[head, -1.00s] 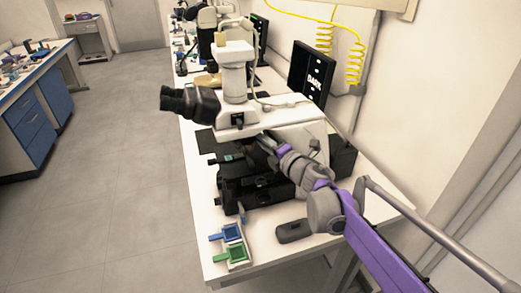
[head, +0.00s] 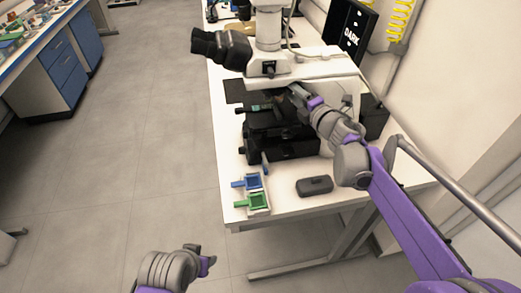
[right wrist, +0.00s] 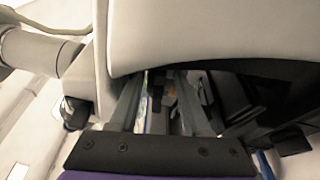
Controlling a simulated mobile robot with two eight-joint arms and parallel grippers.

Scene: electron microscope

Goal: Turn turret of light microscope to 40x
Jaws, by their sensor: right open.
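The light microscope (head: 315,68) stands on the white bench, with a white body, black eyepieces to the left and a black stage and base below. Its turret lies under the head, mostly hidden in shadow, and I cannot read a magnification on it. My right gripper (head: 294,93) reaches under the head from the right, close to the turret area. In the right wrist view, the right gripper (right wrist: 162,105) is open, its two fingers apart under the white microscope body (right wrist: 215,35). I cannot tell whether a finger touches the turret. My left arm (head: 185,268) shows at the bottom, away from the bench; its jaws are unclear.
A blue tray (head: 252,182) and a green tray (head: 257,201) lie at the bench's front left. A dark grey case (head: 314,185) lies right of them. Open floor (head: 130,150) is on the left.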

